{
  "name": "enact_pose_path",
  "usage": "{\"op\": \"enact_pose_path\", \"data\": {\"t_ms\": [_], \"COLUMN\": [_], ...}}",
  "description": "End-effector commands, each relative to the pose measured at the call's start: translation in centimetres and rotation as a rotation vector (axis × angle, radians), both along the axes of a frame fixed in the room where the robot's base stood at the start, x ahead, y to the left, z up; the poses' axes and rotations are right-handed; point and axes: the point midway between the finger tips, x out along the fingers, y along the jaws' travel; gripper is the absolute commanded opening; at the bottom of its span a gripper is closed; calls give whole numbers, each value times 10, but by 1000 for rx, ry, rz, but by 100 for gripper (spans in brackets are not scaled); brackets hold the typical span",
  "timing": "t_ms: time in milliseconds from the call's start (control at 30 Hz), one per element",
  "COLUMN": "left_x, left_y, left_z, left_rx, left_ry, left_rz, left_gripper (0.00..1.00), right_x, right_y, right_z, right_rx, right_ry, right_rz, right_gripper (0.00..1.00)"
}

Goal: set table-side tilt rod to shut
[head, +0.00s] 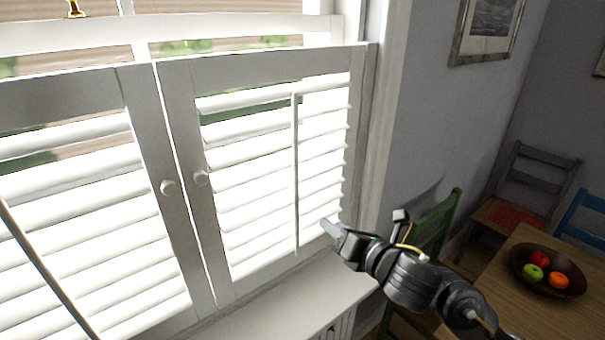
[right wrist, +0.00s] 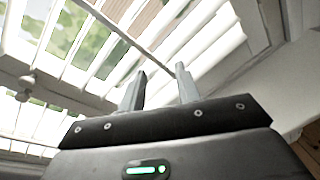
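The right shutter panel (head: 185,120), nearer the table, has white slats and a thin upright tilt rod (head: 296,175). In the right wrist view the tilt rod (right wrist: 118,32) runs slanting down towards my fingers. Greenery and brick show between the slats there, so they stand open. My right gripper (head: 331,228) is in front of this panel's lower right part, to the right of the rod's lower end. In the right wrist view my right gripper (right wrist: 160,82) has its two fingers apart, with no thing clearly held. Whether a finger touches the rod cannot be told. My left gripper is not in view.
The left shutter panel (head: 146,120) has its own tilt rod (head: 42,265). Two round knobs flank the panels' seam. A white sill (head: 290,305) lies below. At right are a green chair (head: 437,225) and a wooden table (head: 500,295) with a fruit bowl (head: 520,268).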

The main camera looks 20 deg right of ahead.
Motion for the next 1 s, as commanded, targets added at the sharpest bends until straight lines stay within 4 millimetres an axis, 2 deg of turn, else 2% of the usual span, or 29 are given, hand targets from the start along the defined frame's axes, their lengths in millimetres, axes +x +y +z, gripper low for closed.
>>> {"op": "enact_pose_path", "data": {"t_ms": [33, 100, 233, 467, 667, 867, 1000], "left_x": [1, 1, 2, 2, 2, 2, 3], "left_y": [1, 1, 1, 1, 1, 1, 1], "left_z": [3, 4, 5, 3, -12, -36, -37], "left_rx": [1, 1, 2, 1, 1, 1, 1], "left_ry": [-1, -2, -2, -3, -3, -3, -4], "left_rz": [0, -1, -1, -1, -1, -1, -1], "left_gripper": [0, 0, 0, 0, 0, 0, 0], "right_x": [-1, -5, -10, -10, -1, 15, 42], "right_y": [3, 7, 12, 13, 18, 23, 35], "right_z": [29, 52, 75, 80, 76, 76, 77], "right_rx": [-131, -283, -446, -490, -487, -488, -478], "right_ry": [-96, -194, -299, -328, -332, -331, -321], "right_rz": [45, 88, 126, 136, 139, 133, 135], "right_gripper": [33, 33, 33, 33, 33, 33, 33]}}
